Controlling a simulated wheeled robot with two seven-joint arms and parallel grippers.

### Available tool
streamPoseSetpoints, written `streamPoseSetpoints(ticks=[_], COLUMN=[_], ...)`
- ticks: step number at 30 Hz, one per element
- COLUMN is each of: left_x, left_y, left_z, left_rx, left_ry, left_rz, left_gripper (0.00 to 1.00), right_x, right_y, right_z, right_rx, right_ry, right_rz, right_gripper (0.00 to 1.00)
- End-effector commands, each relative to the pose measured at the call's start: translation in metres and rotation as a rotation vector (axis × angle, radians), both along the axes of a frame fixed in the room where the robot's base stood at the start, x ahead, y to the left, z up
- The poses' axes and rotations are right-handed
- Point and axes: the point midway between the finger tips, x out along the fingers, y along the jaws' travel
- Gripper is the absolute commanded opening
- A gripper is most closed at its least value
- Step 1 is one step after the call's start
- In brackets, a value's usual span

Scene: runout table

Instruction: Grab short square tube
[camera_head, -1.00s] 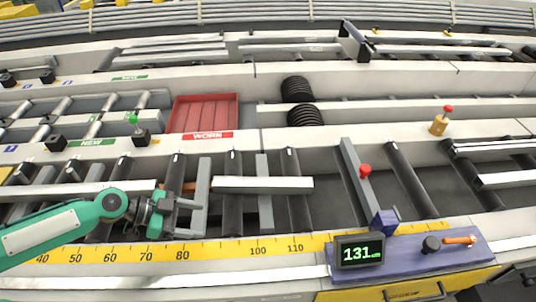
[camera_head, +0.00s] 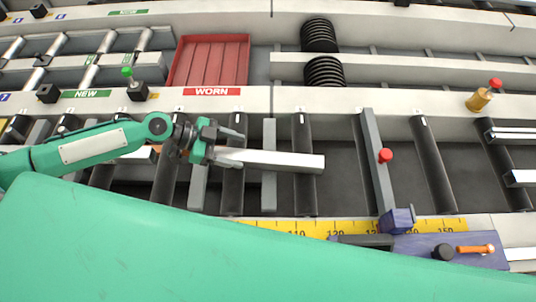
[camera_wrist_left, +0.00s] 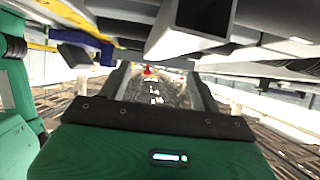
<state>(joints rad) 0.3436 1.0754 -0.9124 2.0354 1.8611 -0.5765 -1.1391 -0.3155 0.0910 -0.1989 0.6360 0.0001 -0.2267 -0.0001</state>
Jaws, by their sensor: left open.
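The short square tube (camera_head: 275,162), pale metal, lies left to right across the dark rollers in the head view. My left gripper (camera_head: 233,148) is open at its left end, its fingers overlapping that end in the picture. In the left wrist view a hollow square tube end (camera_wrist_left: 204,18) is close at the top, above the two open fingers (camera_wrist_left: 160,90) and not visibly between them. Contact cannot be told. My right gripper is out of view.
A red bin marked WORN (camera_head: 208,62) stands behind. To the right are a grey stop bar (camera_head: 375,150) with a red knob (camera_head: 385,155) and a blue block (camera_head: 397,220). A big green arm part of mine covers the lower left foreground, hiding much of the yellow scale (camera_head: 310,228).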

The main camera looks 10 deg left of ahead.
Motion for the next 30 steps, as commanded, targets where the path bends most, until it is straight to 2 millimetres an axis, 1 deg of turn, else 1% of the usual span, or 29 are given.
streamPoseSetpoints(ticks=[2, 5, 9, 11, 14, 17, 21, 24, 30], left_x=[0.003, 0.004, 0.005, 0.006, 0.008, 0.011, 0.013, 0.014, 0.014], left_y=[-0.009, -0.016, -0.021, -0.025, -0.036, -0.048, -0.061, -0.065, -0.066], left_z=[-0.002, -0.008, -0.010, -0.010, -0.012, -0.015, -0.026, -0.030, -0.032], left_rx=[-0.001, 0.000, 0.000, 0.001, 0.000, 0.000, 0.000, 0.001, 0.001], left_ry=[0.001, 0.001, 0.000, 0.000, 0.000, 0.000, 0.001, 0.000, 0.000], left_rz=[0.000, 0.000, 0.001, 0.001, -0.001, -0.001, 0.000, 0.000, 0.001], left_gripper=[0.64, 0.64, 0.64, 0.64, 0.64, 0.64, 0.64, 0.64, 0.64], right_x=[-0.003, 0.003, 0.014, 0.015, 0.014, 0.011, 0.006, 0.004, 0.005], right_y=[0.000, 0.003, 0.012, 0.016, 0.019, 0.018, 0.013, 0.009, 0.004], right_z=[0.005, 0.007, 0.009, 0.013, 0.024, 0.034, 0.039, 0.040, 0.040], right_rx=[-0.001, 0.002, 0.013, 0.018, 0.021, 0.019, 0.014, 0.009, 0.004], right_ry=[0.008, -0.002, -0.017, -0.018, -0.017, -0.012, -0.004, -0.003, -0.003], right_rz=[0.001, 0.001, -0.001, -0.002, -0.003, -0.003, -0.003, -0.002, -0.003], right_gripper=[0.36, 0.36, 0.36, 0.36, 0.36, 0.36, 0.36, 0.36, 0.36])
